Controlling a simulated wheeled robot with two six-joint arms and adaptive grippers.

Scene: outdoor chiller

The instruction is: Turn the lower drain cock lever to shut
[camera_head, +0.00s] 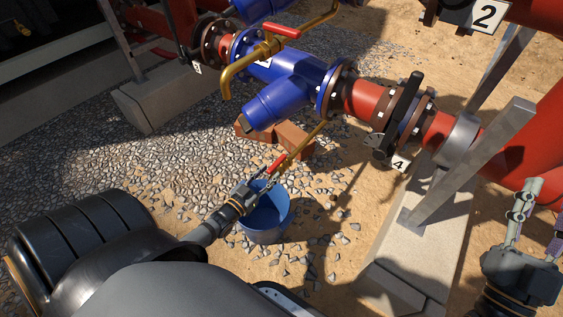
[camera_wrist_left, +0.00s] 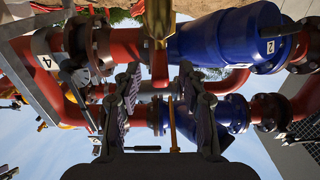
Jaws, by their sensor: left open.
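The lower drain cock is a brass pipe (camera_head: 308,142) slanting down from the blue strainer body (camera_head: 285,90). Its red lever (camera_head: 277,163) shows right at my left gripper (camera_head: 262,181). In the left wrist view, the red lever (camera_wrist_left: 160,68) hangs below the brass body (camera_wrist_left: 158,22), between the spread fingers of my left gripper (camera_wrist_left: 160,88). The gripper is open; I cannot tell whether a finger touches the lever. My right gripper (camera_head: 532,220) is at the right edge, fingers apart and empty, far from the cock.
A blue bucket (camera_head: 268,228) stands under the cock, close to my left gripper. An upper brass cock (camera_head: 240,70) has another red lever (camera_head: 282,30). Bricks (camera_head: 293,138) lie under the strainer. A black-handled valve (camera_head: 398,120) tagged 4 and a steel support (camera_head: 470,160) stand right.

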